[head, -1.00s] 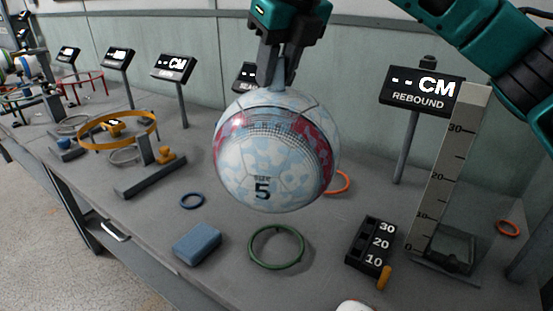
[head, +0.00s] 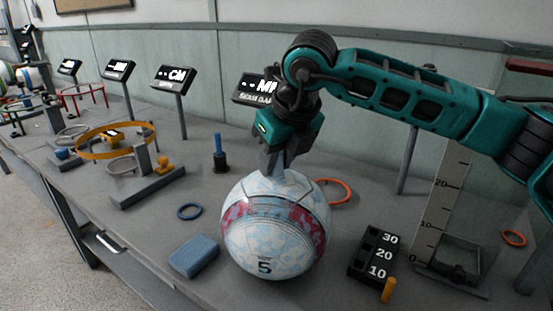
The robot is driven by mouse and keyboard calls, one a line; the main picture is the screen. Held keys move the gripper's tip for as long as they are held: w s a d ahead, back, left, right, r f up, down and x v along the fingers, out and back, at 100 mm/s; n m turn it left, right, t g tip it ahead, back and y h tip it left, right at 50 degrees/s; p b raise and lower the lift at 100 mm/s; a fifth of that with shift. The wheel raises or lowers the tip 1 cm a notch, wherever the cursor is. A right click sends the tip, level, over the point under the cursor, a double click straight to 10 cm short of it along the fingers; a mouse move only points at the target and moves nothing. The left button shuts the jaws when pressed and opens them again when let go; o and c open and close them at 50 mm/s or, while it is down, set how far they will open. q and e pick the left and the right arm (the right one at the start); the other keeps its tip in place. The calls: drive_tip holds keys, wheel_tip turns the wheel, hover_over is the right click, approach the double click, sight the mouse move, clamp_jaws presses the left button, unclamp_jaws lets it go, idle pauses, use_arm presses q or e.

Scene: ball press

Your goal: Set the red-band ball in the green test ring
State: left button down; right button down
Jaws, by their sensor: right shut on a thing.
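The red-band ball (head: 275,232) is white and pale blue with a red band and a "5" on its front. It is low over the grey table, where the green test ring showed a second ago. The ring is now hidden behind or under the ball, and I cannot tell whether the ball touches it. My right gripper (head: 276,172) points down at the top of the ball and is shut on it, with the fingertips partly hidden. My left gripper is not in view.
A blue block (head: 194,256) lies close left of the ball. A black 10-20-30 holder (head: 373,255) and a height scale (head: 440,205) stand to the right. An orange ring (head: 334,191) lies behind the ball. A blue ring (head: 189,211) and a yellow hoop stand (head: 148,187) are to the left.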

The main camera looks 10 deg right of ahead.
drive_tip(key=shift+r, duration=0.15)
drive_tip(key=shift+f+b, duration=0.3)
drive_tip(key=c, duration=0.8)
unclamp_jaws()
drive_tip(key=shift+r, duration=0.15)
drive_tip(key=shift+r+p, duration=0.3)
drive_tip(key=shift+p, duration=0.2)
drive_tip(key=p+v, duration=0.1)
drive_tip(key=v, duration=1)
drive_tip(key=shift+s+r, duration=0.25)
drive_tip(key=shift+s, duration=0.05)
